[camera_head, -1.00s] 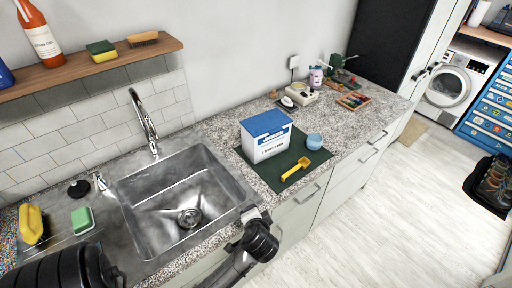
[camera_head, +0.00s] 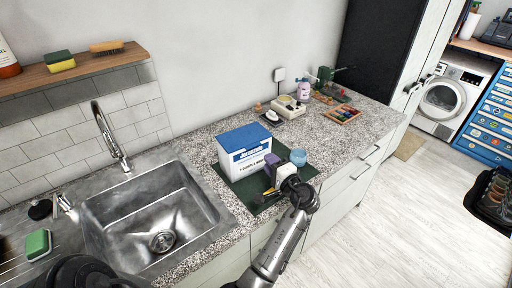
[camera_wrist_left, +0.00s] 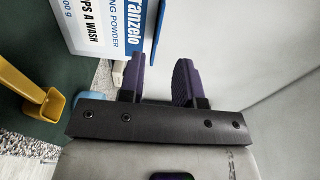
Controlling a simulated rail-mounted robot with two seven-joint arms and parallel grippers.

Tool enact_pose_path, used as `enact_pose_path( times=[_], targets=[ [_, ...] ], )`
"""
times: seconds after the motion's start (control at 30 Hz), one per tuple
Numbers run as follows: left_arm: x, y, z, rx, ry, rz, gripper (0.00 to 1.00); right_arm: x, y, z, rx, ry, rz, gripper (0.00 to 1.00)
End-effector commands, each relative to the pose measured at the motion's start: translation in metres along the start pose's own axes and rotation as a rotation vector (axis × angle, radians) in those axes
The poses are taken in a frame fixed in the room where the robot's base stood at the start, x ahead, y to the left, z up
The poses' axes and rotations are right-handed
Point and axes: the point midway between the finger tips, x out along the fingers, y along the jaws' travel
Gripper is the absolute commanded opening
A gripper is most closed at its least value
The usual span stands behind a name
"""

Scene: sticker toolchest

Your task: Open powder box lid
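The powder box (camera_head: 243,162) is white with a blue lid (camera_head: 246,136), and the lid is shut. It stands upright on a dark green mat (camera_head: 238,190) on the counter. My left gripper (camera_head: 270,162) is in front of the box's right front corner in the head view, its purple fingers near the box wall. In the left wrist view my left gripper (camera_wrist_left: 158,80) is open with nothing between its fingers. The box's printed side (camera_wrist_left: 100,25) shows at upper left there, close to one finger; contact cannot be told. My right gripper is not in view.
A yellow scoop (camera_wrist_left: 35,90) lies on the mat, mostly hidden behind my gripper in the head view. A light blue cup (camera_head: 299,159) stands right of the box. The steel sink (camera_head: 150,215) is at left. Several small items stand farther along the counter.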

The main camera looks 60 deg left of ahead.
Motion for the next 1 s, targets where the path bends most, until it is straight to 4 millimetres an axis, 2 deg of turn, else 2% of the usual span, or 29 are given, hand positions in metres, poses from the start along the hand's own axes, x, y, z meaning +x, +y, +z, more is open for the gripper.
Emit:
enact_pose_path(
  times=[0.2,0.5,0.7,1.0],
  targets=[
    [0.041,-0.003,0.0,0.002,0.0,-0.002,0.31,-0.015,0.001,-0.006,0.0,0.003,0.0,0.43],
    [0.076,-0.001,0.0,0.0,0.0,0.0,0.31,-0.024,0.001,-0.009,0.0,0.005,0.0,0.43],
    [0.085,0.0,0.0,-0.002,0.001,0.0,0.31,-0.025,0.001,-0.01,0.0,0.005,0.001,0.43],
    [0.086,0.001,0.0,-0.002,0.001,0.001,0.31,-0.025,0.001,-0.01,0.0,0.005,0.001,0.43]
  ],
)
